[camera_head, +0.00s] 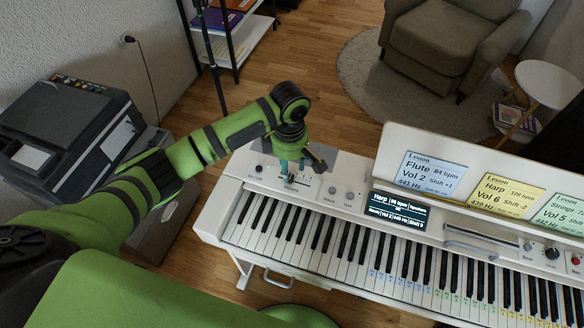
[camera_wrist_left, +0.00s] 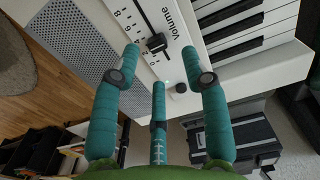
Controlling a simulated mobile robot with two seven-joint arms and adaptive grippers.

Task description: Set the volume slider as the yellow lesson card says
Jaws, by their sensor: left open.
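My left gripper (camera_head: 291,170) is open above the left end of the white digital piano (camera_head: 262,190). In the left wrist view my gripper (camera_wrist_left: 160,62) has its teal fingers spread around the black volume slider cap (camera_wrist_left: 156,42), beside the printed word Volume (camera_wrist_left: 179,18). I cannot tell whether any finger touches the cap. The yellow lesson card (camera_head: 506,195) stands in the middle of the music rest and reads Harp, Vol 6, Shift -2. The dark display (camera_head: 400,210) reads Harp and, in small print, seemingly Vol 2. My right gripper is not in view.
A blue card (camera_head: 431,174) and a green card (camera_head: 560,214) flank the yellow one. Round knobs (camera_head: 334,190) sit right of the slider. The keys (camera_head: 320,240) run along the front. A dark printer (camera_head: 68,135) stands at the left.

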